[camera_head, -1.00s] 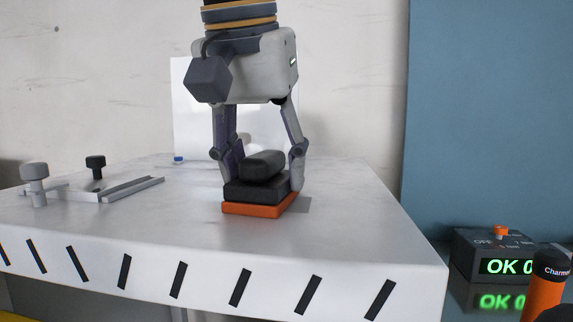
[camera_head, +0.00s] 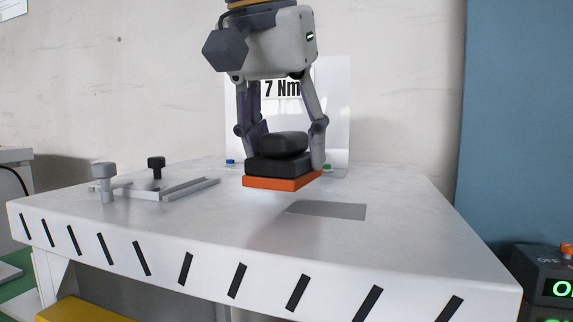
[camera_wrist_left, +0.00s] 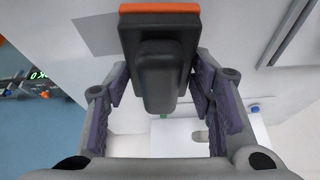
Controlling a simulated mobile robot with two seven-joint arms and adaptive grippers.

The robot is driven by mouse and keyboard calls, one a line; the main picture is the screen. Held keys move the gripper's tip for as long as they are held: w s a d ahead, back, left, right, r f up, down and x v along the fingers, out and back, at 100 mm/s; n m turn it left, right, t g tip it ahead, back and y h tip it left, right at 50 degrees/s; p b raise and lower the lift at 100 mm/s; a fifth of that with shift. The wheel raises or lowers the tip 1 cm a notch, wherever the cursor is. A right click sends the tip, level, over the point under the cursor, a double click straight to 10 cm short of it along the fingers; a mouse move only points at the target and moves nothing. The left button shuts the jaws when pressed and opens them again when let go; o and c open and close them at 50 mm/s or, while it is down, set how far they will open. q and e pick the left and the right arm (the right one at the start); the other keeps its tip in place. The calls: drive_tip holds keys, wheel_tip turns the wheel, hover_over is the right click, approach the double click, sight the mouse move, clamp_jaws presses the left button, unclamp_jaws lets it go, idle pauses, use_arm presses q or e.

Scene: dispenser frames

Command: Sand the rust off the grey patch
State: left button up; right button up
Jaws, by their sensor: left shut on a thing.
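My left gripper (camera_head: 282,152) is shut on a sanding block with a black handle and body (camera_head: 280,163) and an orange base (camera_head: 283,183). The block hangs roughly level above the white table, with a soft shadow below it. The grey patch (camera_head: 338,210) lies flat on the table top, in front and to the right of the block. What shows of it is an even grey, with no rust visible. In the left wrist view, the block (camera_wrist_left: 158,75) sits between the fingers, and part of the patch (camera_wrist_left: 95,36) shows beside it. My right gripper is out of view.
A clamp fixture with knobs and a metal rail (camera_head: 190,188) stands on the left of the table (camera_head: 400,235). A white panel reading "7 Nm" (camera_head: 335,110) stands behind the block. A dark box with a green display (camera_head: 548,285) is at the right.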

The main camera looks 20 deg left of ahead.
use_arm(q)
drive_tip(key=shift+r, duration=1.6)
drive_tip(key=shift+r, duration=1.5)
